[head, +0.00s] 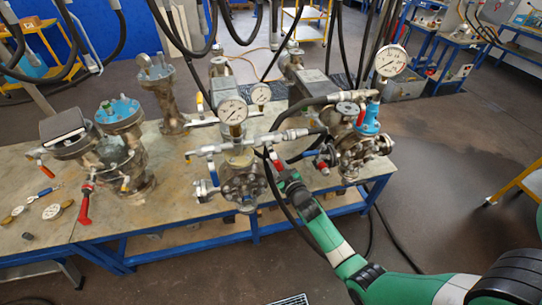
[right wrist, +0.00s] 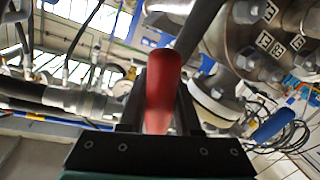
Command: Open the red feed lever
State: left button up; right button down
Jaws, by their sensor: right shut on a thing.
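My right arm comes in from the lower right in the head view, and its gripper (head: 281,172) is at the front of the middle vessel (head: 242,180). The red lever (right wrist: 163,88) is large and close in the right wrist view, standing between the dark fingers of my right gripper (right wrist: 160,100), which is shut on it. In the head view only a small bit of red (head: 277,164) shows at the gripper; the rest is hidden. My left gripper is not in view.
Another red lever (head: 84,205) hangs at the left vessel. A right vessel (head: 362,155) with a gauge (head: 391,61) stands close to my right gripper. Black hoses hang around it. A blue handle (right wrist: 273,125) shows in the right wrist view. Loose gauges lie on the bench (head: 60,232).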

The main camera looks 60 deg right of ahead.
jog(key=shift+s+d+r+n+g+p, duration=0.15)
jog(key=shift+s+d+r+n+p, duration=0.2)
jog(key=shift+n+p, duration=0.45)
jog(key=shift+s+d+r+n+g+p, duration=0.15)
jog(key=shift+s+d+n+p, duration=0.35)
jog(key=shift+p, duration=0.4)
jog(key=shift+a, duration=0.15)
jog(key=c, duration=0.6)
grip_release()
jog(key=p+v, duration=0.2)
jog(key=v, duration=0.9)
jog(key=shift+s+a, duration=0.15)
jog(key=shift+s, duration=0.05)
jog(key=shift+c, duration=0.4)
